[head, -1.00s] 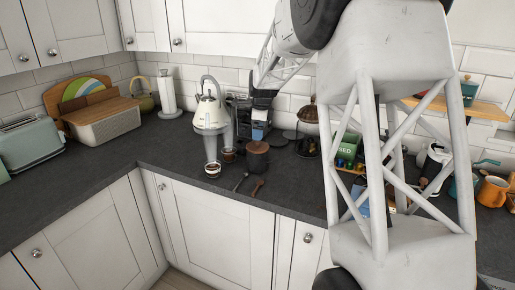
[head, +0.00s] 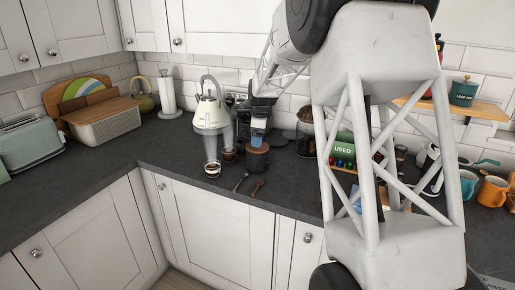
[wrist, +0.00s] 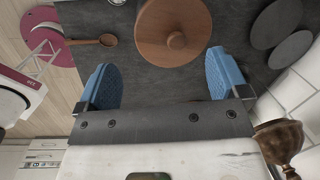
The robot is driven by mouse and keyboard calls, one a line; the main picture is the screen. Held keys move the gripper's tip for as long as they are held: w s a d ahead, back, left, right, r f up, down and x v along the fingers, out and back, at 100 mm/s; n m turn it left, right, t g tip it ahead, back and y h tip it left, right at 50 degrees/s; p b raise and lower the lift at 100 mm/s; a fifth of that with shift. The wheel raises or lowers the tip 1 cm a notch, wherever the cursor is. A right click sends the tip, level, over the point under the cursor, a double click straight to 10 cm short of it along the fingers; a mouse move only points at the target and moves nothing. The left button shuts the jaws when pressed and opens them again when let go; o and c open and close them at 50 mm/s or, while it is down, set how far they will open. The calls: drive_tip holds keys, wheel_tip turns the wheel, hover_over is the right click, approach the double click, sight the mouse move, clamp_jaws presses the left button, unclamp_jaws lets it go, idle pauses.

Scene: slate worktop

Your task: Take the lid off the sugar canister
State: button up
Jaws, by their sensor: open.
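The sugar canister appears to be the dark round pot with a brown wooden lid (head: 257,150) near the middle of the worktop in the head view. In the wrist view the round wooden lid (wrist: 150,35) with its centre knob (wrist: 176,40) shows from above, cut off by the top edge. The lid seems to be on; the body beneath it is hidden there. My gripper (wrist: 162,80) is open and empty, its two blue pads wide apart. The lid's near edge lies just ahead of the pads. In the head view my gripper (head: 258,135) hangs just above the lid.
A wooden spoon (wrist: 105,40) lies beside the canister. A cream kettle (head: 210,110) and small coffee glasses (head: 212,170) stand to its left. Dark discs (wrist: 288,50) lie nearby. A glass jar (head: 306,135) and green box (head: 342,148) stand to the right.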

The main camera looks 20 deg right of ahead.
sight(264, 147)
drive_tip(key=shift+w+a+f, duration=0.1)
drive_tip(key=shift+w+f, duration=0.1)
drive_tip(key=shift+f, duration=0.95)
drive_tip(key=shift+w+f, duration=0.15)
drive_tip(key=shift+f, duration=1)
drive_tip(key=c, duration=1)
